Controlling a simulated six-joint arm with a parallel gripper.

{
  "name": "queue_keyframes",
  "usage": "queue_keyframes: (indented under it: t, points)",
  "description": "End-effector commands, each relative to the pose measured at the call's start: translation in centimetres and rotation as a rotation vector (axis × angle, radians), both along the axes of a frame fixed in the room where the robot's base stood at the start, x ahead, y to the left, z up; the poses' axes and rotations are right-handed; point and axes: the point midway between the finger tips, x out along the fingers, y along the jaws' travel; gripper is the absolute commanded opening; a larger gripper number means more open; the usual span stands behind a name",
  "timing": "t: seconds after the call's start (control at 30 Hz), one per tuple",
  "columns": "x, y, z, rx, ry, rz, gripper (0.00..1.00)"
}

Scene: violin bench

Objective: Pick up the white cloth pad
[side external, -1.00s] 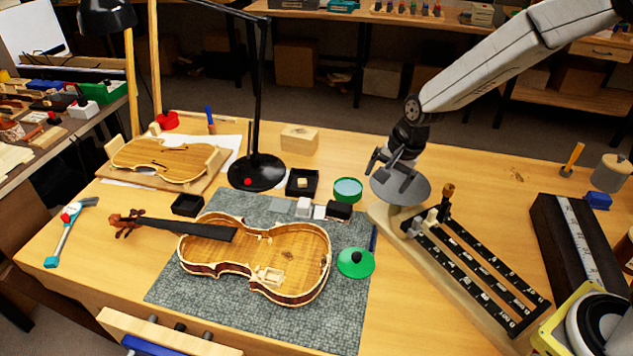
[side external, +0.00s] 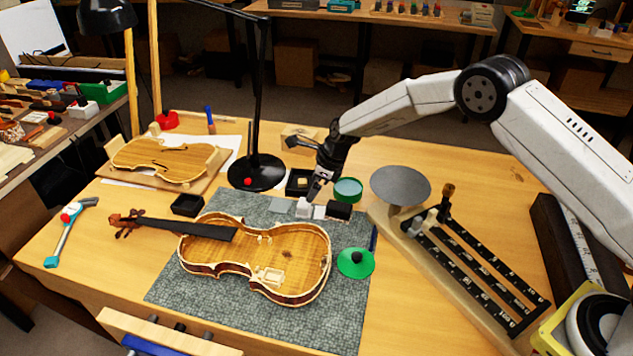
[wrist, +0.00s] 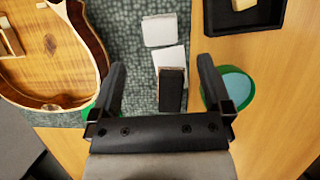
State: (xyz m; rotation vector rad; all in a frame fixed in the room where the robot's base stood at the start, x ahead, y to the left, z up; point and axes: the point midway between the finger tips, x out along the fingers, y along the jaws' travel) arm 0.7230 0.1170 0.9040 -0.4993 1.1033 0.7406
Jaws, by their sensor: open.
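The white cloth pad (side external: 303,207) looks like a small pale block at the back edge of the grey mat in the side view. It shows as a white square (wrist: 160,30) in the wrist view, ahead of my fingertips and between their lines. A flatter white piece (side external: 319,212) lies beside it, partly under a dark block (side external: 339,211). My gripper (side external: 304,169) is open and empty, above and behind the pad in the side view. In the wrist view, the open fingers (wrist: 162,68) straddle the dark block and flat white piece from above. I see no contact with the pad.
A violin body (side external: 255,256) lies on the mat (side external: 190,290) in front. A black lamp base (side external: 257,172) is to the left; a green lid (side external: 356,263) is to the right.

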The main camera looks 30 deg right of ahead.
Motion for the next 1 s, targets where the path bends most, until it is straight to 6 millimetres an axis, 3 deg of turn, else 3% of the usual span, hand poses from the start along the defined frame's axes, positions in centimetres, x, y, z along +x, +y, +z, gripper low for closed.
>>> queue_keyframes:
  t: [1.0]
  points:
    - [0.8,1.0,-3.1,0.002,0.002,-0.005,1.00]
